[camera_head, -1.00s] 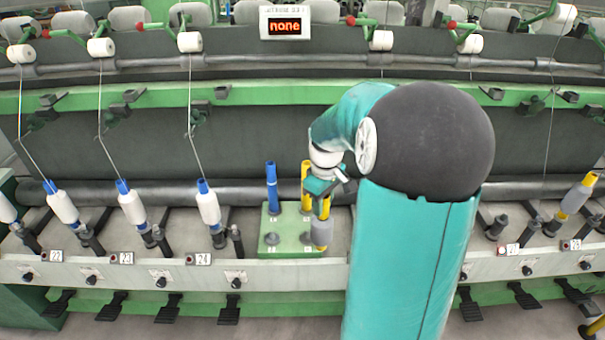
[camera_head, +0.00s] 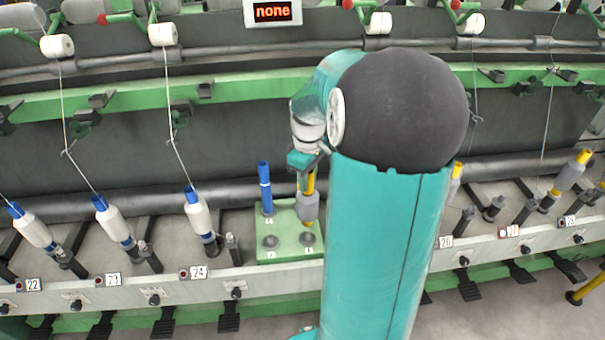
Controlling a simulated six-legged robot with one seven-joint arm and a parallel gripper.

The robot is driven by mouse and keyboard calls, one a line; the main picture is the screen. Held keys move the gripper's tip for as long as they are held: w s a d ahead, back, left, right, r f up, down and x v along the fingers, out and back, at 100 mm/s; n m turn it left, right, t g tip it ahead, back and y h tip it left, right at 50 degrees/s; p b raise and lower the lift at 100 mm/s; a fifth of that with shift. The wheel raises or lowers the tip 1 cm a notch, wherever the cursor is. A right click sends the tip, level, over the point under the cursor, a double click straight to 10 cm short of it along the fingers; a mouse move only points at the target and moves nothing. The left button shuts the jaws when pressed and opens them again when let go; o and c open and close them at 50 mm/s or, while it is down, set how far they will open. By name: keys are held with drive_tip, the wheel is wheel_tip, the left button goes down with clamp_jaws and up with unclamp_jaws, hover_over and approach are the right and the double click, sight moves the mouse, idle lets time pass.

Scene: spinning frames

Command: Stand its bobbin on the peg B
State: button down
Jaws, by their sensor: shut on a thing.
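My gripper (camera_head: 306,172) is shut on a bobbin (camera_head: 308,208), a yellow tube with a grey wound lower part. The bobbin hangs roughly upright over the right side of the green peg block (camera_head: 290,247). A bare peg (camera_head: 307,239) shows at the block's front right, just below the bobbin in the picture; I cannot tell the gap. Another bare peg (camera_head: 270,241) is at the front left. A blue tube (camera_head: 265,185) stands at the back left. The back right place is hidden behind the bobbin and gripper. The peg labels are too small to read surely.
White bobbins on blue tubes (camera_head: 198,215) stand along the rail to the left. Grey-wound yellow bobbins (camera_head: 567,180) stand to the right. My arm covers the rail right of the block.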

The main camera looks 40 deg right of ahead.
sight(308, 197)
drive_tip(key=shift+f, duration=0.35)
drive_tip(key=shift+s+f, duration=0.2)
drive_tip(key=shift+f, duration=0.2)
drive_tip(key=shift+w+f, duration=0.1)
drive_tip(key=shift+f, duration=2.85)
drive_tip(key=c, duration=1)
unclamp_jaws()
drive_tip(key=shift+c, duration=0.2)
drive_tip(key=shift+r, duration=0.1)
wheel_tip(308, 197, up, 14)
drive_tip(key=shift+f, duration=0.2)
